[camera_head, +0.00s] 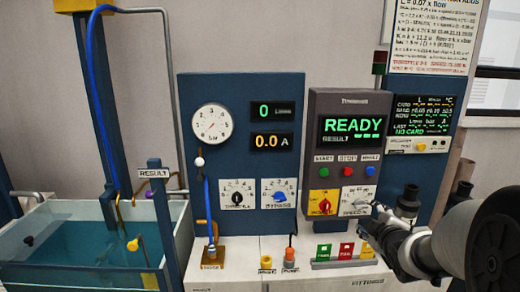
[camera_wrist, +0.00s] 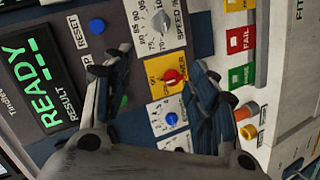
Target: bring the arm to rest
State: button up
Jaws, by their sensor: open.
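My gripper (camera_head: 388,208) is at the right in the head view, in front of the lower right of the grey READY panel (camera_head: 347,130). It is open and empty. In the wrist view its two fingers (camera_wrist: 155,78) stand apart, with the red knob (camera_wrist: 171,76) on its yellow plate (camera_wrist: 156,88) showing between them. I see no contact with the panel, but the exact gap cannot be told. My arm hides part of the bench's right side.
A blue panel (camera_head: 240,102) with a gauge (camera_head: 211,124) and dials stands in the middle. A water tank (camera_head: 60,270) with a blue hose (camera_head: 97,80) is at left. Green, red and yellow cards (camera_head: 346,250) stand on the bench near my gripper. A blue-framed display (camera_head: 424,115) is behind it.

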jog(key=s+a+m+g, duration=0.3)
jog(key=s+a+m, duration=0.1)
jog(key=s, duration=0.8)
jog(key=s+a+m+g+y, duration=0.1)
jog(key=s+a+m+g, duration=0.2)
jog(key=s+a, duration=0.4)
jog(key=s+a+m+g+y, duration=0.1)
jog(key=s+a+m+g, duration=0.2)
jog(key=s, duration=1.5)
jog(key=a+f+m, duration=0.1)
jog(key=a, duration=0.2)
jog(key=shift+m, duration=0.4)
